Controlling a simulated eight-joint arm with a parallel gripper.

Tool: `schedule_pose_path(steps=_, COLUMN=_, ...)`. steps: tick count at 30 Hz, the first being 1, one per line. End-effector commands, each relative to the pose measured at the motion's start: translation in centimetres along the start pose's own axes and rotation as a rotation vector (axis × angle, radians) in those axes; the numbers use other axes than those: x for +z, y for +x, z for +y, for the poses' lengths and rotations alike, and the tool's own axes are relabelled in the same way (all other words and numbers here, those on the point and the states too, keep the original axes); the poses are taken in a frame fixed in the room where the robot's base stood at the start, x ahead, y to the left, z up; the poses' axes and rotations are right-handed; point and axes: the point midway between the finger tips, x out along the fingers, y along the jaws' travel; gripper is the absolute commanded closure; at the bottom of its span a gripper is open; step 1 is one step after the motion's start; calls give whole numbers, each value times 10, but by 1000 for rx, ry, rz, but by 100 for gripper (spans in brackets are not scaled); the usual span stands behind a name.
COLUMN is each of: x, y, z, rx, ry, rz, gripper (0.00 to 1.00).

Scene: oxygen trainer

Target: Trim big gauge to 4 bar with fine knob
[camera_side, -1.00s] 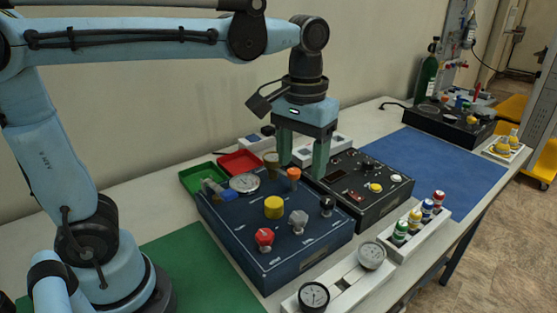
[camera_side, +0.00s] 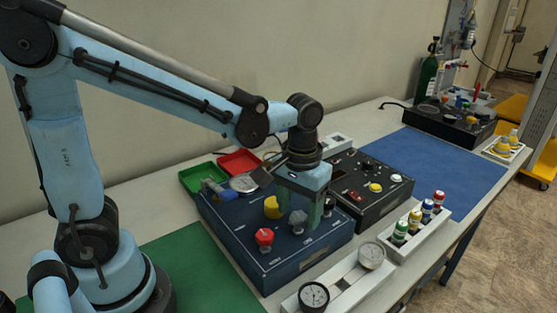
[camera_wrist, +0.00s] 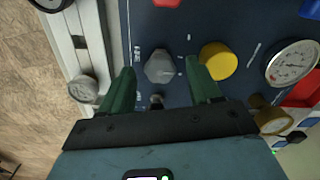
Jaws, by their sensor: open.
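My gripper (camera_side: 298,213) is low over the dark blue panel (camera_side: 232,232), open, with green fingers. In the wrist view my gripper (camera_wrist: 160,68) has the grey knob (camera_wrist: 159,66) between its fingertips, with gaps on both sides; I cannot tell how deep they reach. The grey knob (camera_side: 298,222) also shows in the side view. The yellow knob (camera_wrist: 217,60) is just right of the right finger. The round white-faced gauge (camera_wrist: 291,63) is at the right; its reading is too small to make out. Panel labels are unreadable, so I cannot tell which knob is the fine one.
A red knob (camera_side: 264,237) and a black knob (camera_side: 328,204) stand on the same panel. A black control box (camera_side: 372,190) is behind it. A white rack (camera_side: 340,283) with two loose gauges lies in front. Red (camera_side: 240,160) and green (camera_side: 196,180) trays stand behind left.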

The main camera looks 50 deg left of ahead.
Motion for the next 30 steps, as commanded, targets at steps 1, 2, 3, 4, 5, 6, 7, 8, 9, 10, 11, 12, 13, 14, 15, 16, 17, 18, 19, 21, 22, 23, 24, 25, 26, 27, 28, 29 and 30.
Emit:
schedule_pose_path(steps=1, x=0, y=3, z=0, rx=0, ry=0, rz=0, gripper=37)
schedule_pose_path(steps=2, x=0, y=4, z=0, rx=0, ry=0, rz=0, gripper=37)
schedule_pose_path(steps=3, x=0, y=5, z=0, rx=0, ry=0, rz=0, gripper=37)
schedule_pose_path(steps=4, x=0, y=5, z=0, rx=0, ry=0, rz=0, gripper=37)
schedule_pose_path(steps=5, x=0, y=6, z=0, rx=0, ry=0, rz=0, gripper=37)
schedule_pose_path(steps=6, x=0, y=6, z=0, rx=0, ry=0, rz=0, gripper=37)
schedule_pose_path(steps=7, x=0, y=6, z=0, rx=0, ry=0, rz=0, gripper=37)
schedule_pose_path(steps=8, x=0, y=6, z=0, rx=0, ry=0, rz=0, gripper=37)
schedule_pose_path(steps=9, x=0, y=6, z=0, rx=0, ry=0, rz=0, gripper=37)
schedule_pose_path(steps=10, x=0, y=6, z=0, rx=0, ry=0, rz=0, gripper=37)
schedule_pose_path(steps=11, x=0, y=6, z=0, rx=0, ry=0, rz=0, gripper=37)
schedule_pose_path(steps=12, x=0, y=6, z=0, rx=0, ry=0, rz=0, gripper=37)
schedule_pose_path(steps=13, x=0, y=6, z=0, rx=0, ry=0, rz=0, gripper=40)
schedule_pose_path(steps=14, x=0, y=6, z=0, rx=0, ry=0, rz=0, gripper=45)
schedule_pose_path(steps=15, x=0, y=6, z=0, rx=0, ry=0, rz=0, gripper=51)
schedule_pose_path(steps=16, x=0, y=6, z=0, rx=0, ry=0, rz=0, gripper=56)
schedule_pose_path(steps=17, x=0, y=6, z=0, rx=0, ry=0, rz=0, gripper=60)
schedule_pose_path(steps=18, x=0, y=6, z=0, rx=0, ry=0, rz=0, gripper=67)
schedule_pose_path(steps=19, x=0, y=6, z=0, rx=0, ry=0, rz=0, gripper=71)
schedule_pose_path(steps=21, x=0, y=6, z=0, rx=0, ry=0, rz=0, gripper=82)
schedule_pose_path(steps=22, x=0, y=6, z=0, rx=0, ry=0, rz=0, gripper=86)
schedule_pose_path(steps=23, x=0, y=6, z=0, rx=0, ry=0, rz=0, gripper=91)
schedule_pose_path(steps=24, x=0, y=6, z=0, rx=0, ry=0, rz=0, gripper=94)
schedule_pose_path(steps=25, x=0, y=6, z=0, rx=0, ry=1, rz=0, gripper=94)
schedule_pose_path(steps=26, x=0, y=6, z=0, rx=0, ry=1, rz=0, gripper=94)
schedule_pose_path(steps=27, x=0, y=6, z=0, rx=0, ry=4, rz=0, gripper=94)
schedule_pose_path(steps=28, x=0, y=6, z=0, rx=0, ry=7, rz=0, gripper=94)
schedule_pose_path(steps=29, x=0, y=6, z=0, rx=0, ry=11, rz=0, gripper=94)
schedule_pose_path(steps=30, x=0, y=6, z=0, rx=0, ry=19, rz=0, gripper=94)
